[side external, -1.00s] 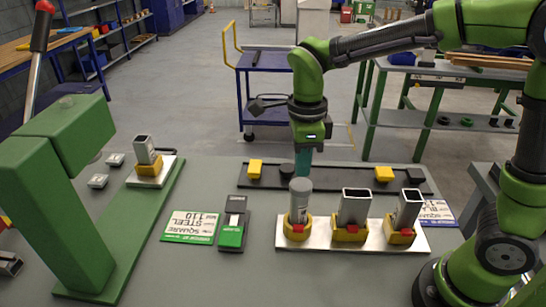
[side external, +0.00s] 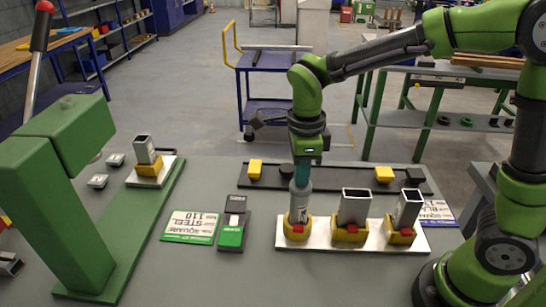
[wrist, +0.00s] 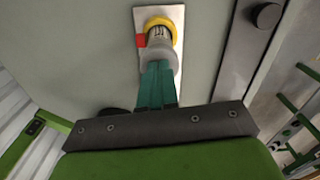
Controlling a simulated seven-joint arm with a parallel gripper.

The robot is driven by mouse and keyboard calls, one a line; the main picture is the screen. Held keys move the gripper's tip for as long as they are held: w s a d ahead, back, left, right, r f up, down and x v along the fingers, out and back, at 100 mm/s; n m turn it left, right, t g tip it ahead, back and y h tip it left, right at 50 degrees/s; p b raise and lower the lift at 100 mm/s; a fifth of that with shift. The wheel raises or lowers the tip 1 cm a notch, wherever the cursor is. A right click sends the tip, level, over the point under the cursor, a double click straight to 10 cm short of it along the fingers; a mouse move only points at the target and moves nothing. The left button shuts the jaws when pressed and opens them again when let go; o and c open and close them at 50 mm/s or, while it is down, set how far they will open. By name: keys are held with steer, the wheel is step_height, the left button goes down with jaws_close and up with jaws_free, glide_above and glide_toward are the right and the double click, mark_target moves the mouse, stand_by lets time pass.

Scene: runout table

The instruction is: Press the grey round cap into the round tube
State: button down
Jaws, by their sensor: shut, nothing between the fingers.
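The round tube (side external: 299,210) stands upright in a yellow holder with a red block on a pale plate. The grey round cap (side external: 300,186) sits at its top; how deep it is seated I cannot tell. My gripper (side external: 301,181) points down with its teal fingers shut, directly over the cap. The fingertips appear to meet the cap's top, partly covering it. In the wrist view, my gripper (wrist: 156,68) ends at the grey cap (wrist: 157,54), with the tube and yellow holder beyond. Exact contact is hard to see.
Two rectangular tubes (side external: 354,207) (side external: 407,209) stand in yellow holders on the same plate (side external: 376,236). A dark rail (side external: 340,177) with yellow and black blocks lies behind. A green press (side external: 60,180) stands at left. A label card (side external: 190,226) and a green-black device (side external: 233,222) lie between.

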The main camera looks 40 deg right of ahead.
steer(key=shift+f, duration=0.1)
stand_by(0.3)
steer(key=shift+r, duration=3.55)
steer(key=shift+w+f+n, duration=0.1)
steer(key=shift+f+n, duration=0.1)
steer(key=shift+n, duration=1)
steer(key=n, duration=0.3)
steer(key=s+n, duration=0.1)
steer(key=n, duration=0.1)
steer(key=shift+s+d+f+t+y, duration=0.1)
steer(key=shift+d+f+t+y, duration=0.05)
steer(key=shift+f+t+y, duration=0.2)
steer(key=s+d+r+n+t+y, duration=0.1)
steer(key=s+d+r+n+t, duration=0.1)
steer(key=s+d+n+t, duration=0.4)
steer(key=shift+s+d+r+n, duration=0.45)
steer(key=shift+s+n, duration=1.6)
steer(key=shift+n, duration=1.95)
